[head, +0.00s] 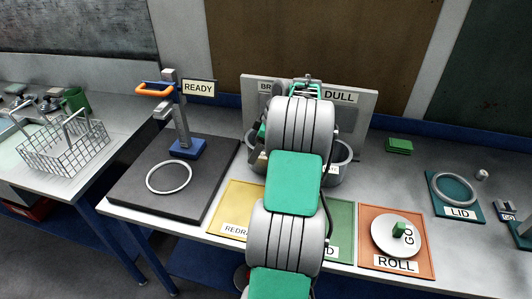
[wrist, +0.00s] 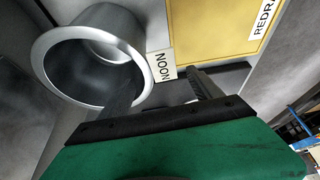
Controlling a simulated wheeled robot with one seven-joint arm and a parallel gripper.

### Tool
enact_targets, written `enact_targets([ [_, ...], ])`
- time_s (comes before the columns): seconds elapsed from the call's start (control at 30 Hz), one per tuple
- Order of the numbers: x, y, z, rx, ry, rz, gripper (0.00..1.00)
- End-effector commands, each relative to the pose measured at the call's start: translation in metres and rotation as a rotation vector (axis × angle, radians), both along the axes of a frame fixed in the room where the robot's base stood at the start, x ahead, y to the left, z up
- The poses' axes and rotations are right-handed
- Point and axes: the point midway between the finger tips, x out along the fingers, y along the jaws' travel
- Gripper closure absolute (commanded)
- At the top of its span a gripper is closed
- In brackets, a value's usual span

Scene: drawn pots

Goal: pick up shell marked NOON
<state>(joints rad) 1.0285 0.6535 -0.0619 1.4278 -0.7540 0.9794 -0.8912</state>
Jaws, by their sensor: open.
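The shell marked NOON (wrist: 58,72) is a silvery metal cup with a wide flared rim, at upper left in the wrist view. Its mouth faces the camera, and a white NOON label (wrist: 162,67) shows beside its rim on the right. My gripper (wrist: 160,88) is open with nothing held. One dark finger overlaps the shell's mouth near the rim; the other is to the right, past the label. I cannot tell whether either finger touches the shell. In the head view my arm hides most of the shells and the gripper's fingertips.
A grey board (head: 365,103) marked DULL stands behind my arm. Yellow (head: 232,205), green (head: 341,215) and orange ROLL (head: 372,262) mats lie in front. A READY stand (head: 187,148) is left, on a dark plate with a ring. A teal LID mat (head: 440,207) is right.

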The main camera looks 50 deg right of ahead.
Motion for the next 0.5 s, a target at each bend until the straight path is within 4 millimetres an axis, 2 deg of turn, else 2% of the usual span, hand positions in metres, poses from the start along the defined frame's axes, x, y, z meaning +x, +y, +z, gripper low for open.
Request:
enact_targets([
  [0.17, 0.0001, -0.0003, 0.0, 0.0, 0.0, -0.001, 0.27],
  [0.5, 0.0, -0.0002, 0.0003, 0.0, 0.0, -0.002, 0.55],
])
